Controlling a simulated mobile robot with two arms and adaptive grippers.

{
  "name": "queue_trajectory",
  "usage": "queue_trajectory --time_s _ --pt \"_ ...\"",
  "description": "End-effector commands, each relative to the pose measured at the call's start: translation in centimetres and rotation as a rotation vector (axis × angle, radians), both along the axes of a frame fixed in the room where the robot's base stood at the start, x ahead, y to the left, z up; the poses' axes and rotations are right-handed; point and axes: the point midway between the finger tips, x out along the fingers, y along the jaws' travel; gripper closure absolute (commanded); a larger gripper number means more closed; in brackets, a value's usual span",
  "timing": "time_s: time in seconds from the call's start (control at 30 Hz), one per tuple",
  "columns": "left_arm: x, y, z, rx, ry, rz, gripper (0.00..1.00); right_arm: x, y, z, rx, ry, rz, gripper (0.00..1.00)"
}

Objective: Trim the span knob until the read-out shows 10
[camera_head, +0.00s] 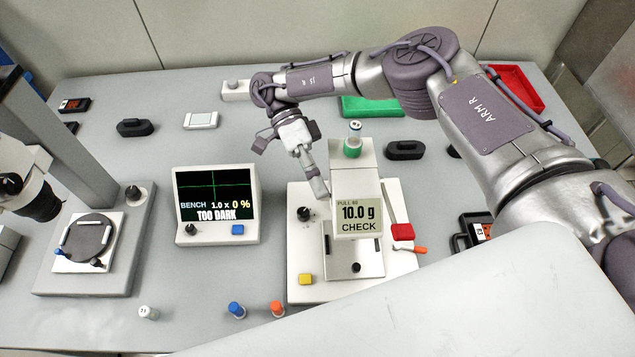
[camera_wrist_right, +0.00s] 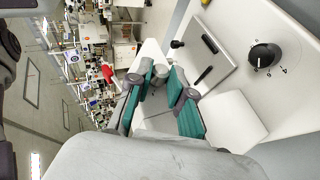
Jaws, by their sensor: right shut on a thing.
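The white pull tester (camera_head: 365,185) stands right of centre on the bench. Its read-out (camera_head: 358,217) shows 10.0 g, with CHECK below it. My right gripper (camera_head: 320,188) reaches down to the left side of the tester's head. In the right wrist view its teal-padded fingers (camera_wrist_right: 167,88) are shut on a small grey knob (camera_wrist_right: 160,73), which looks like the span knob. In the head view that knob is hidden behind the fingers. A separate black knob (camera_head: 304,213) with a marked dial stands on the tester's base; it also shows in the right wrist view (camera_wrist_right: 265,56). My left gripper is not in view.
A bench monitor (camera_head: 217,205) reading TOO DARK stands left of the tester. A microscope stand (camera_head: 85,280) is at far left. Blue (camera_head: 236,309) and orange (camera_head: 277,308) capped pieces lie in front. A red lever end (camera_head: 403,231) sticks out on the tester's right.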

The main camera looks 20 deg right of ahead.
Motion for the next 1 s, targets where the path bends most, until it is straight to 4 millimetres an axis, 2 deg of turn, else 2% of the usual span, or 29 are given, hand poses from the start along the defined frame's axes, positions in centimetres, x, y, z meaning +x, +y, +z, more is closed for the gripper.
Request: queue_trajectory --time_s 0.33,0.37,0.5,0.83,1.0 --pt "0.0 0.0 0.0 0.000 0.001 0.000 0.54 0.1 -0.1 0.1 0.000 0.002 0.000 1.00" --pt "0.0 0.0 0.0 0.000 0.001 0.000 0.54 0.1 -0.1 0.1 -0.001 0.001 0.001 0.78" --pt "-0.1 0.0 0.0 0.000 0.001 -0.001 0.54 0.1 0.0 0.1 -0.001 0.002 0.001 0.55" --pt "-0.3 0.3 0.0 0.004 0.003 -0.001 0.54 0.0 0.0 0.3 -0.001 0.001 0.001 0.55" --pt "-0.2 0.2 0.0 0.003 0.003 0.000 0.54 0.1 -0.1 2.3 0.000 -0.002 0.001 0.55"
